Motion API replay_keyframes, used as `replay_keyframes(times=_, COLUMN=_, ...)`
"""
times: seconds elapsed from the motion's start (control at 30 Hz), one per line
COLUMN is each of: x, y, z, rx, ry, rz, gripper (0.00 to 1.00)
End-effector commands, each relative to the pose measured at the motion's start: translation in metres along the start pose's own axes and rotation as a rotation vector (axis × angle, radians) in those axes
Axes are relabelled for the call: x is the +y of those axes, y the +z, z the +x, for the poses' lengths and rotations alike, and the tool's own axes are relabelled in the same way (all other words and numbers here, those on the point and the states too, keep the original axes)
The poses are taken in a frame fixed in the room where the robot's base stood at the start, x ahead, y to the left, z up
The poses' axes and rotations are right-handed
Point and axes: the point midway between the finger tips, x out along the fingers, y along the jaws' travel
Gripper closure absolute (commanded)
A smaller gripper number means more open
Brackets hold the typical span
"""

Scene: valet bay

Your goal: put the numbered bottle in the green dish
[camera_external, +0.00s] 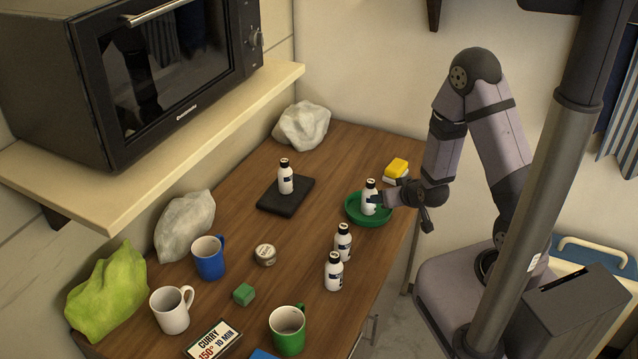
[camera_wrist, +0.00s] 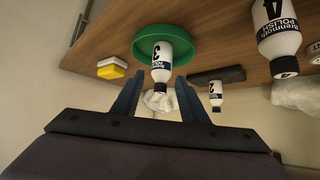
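A white bottle with a black cap (camera_external: 369,198) stands upright in the green dish (camera_external: 352,214). In the wrist view, which is upside down, the same bottle (camera_wrist: 160,55) bears a dark numeral that looks like a 3, and the green dish (camera_wrist: 143,46) is behind it. My gripper (camera_external: 384,199) is low beside the dish on its right. In the wrist view my gripper (camera_wrist: 160,80) has its two fingers spread on either side of the bottle, with gaps showing. Whether the bottle rests on the dish's bottom is hidden.
Another bottle (camera_external: 286,180) stands on a black slab (camera_external: 269,201). Two similar bottles (camera_external: 343,242) (camera_external: 334,272) stand in front of the dish; one in the wrist view (camera_wrist: 275,30) reads 4. A yellow-and-white sponge (camera_external: 397,169) lies behind the dish. Mugs crowd the near end.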

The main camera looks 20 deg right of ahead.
Motion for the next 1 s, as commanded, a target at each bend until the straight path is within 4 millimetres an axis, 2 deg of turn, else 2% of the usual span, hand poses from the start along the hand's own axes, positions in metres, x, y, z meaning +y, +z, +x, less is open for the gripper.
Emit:
replay_keyframes(times=0.27, x=0.012, y=0.021, z=-0.051, rx=-0.329, ry=-0.008, rz=0.0, gripper=0.6)
replay_keyframes(times=0.6, x=0.036, y=0.056, z=-0.15, rx=-0.702, ry=0.011, rz=-0.027, gripper=0.6)
replay_keyframes(times=0.7, x=0.041, y=0.063, z=-0.174, rx=-0.774, ry=0.019, rz=-0.03, gripper=0.6)
replay_keyframes(times=0.83, x=0.045, y=0.069, z=-0.193, rx=-0.833, ry=0.026, rz=-0.035, gripper=0.6)
replay_keyframes(times=1.0, x=0.047, y=0.072, z=-0.201, rx=-0.858, ry=0.029, rz=-0.036, gripper=0.6)
